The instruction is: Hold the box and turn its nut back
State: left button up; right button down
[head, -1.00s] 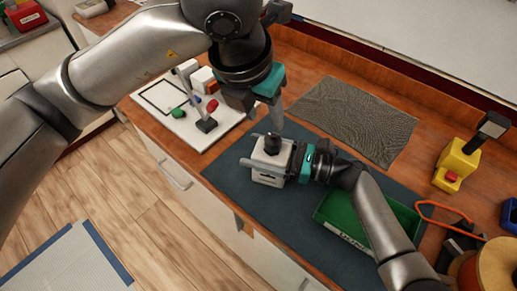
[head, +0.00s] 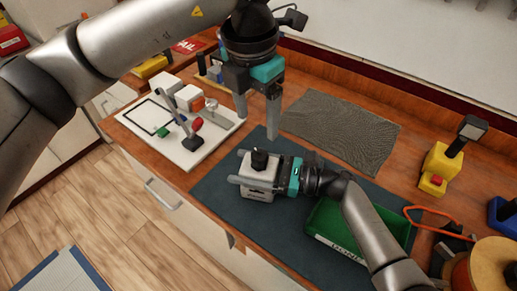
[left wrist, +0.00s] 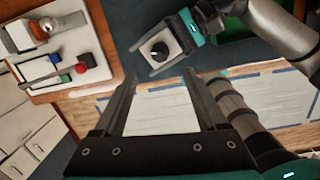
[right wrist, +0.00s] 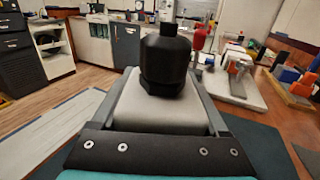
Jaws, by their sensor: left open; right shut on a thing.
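The box (head: 259,178) is light grey and sits on the dark mat, with a black nut (head: 259,159) on top. My right gripper (head: 242,177) is shut on the box, one finger along each side. The right wrist view shows the box (right wrist: 160,110) between the fingers, with the black nut (right wrist: 165,60) standing upright on it. My left gripper (head: 257,115) is open and empty, above and behind the box, apart from the nut. In the left wrist view the box (left wrist: 166,50) and nut (left wrist: 159,51) lie beyond the open fingers (left wrist: 160,90).
A green tray (head: 325,243) lies right of the box on the dark mat (head: 218,195). A white board (head: 170,148) with switches and blocks is at the left. A grey textured mat (head: 340,128) lies behind.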

aim_at(259, 153)
pick_arm(q)
jog(key=shift+m+g+y, duration=0.3)
jog(key=shift+m+g, duration=0.2)
jog(key=shift+m, duration=0.4)
jog(key=f, duration=0.7)
jog(key=w+f, duration=0.1)
jog(key=f, duration=0.2)
jog(key=shift+w+d+f, duration=0.1)
jog(key=shift+d+f, duration=0.15)
jog(key=shift+d, duration=0.05)
jog(key=shift+c, duration=0.2)
grip_shut()
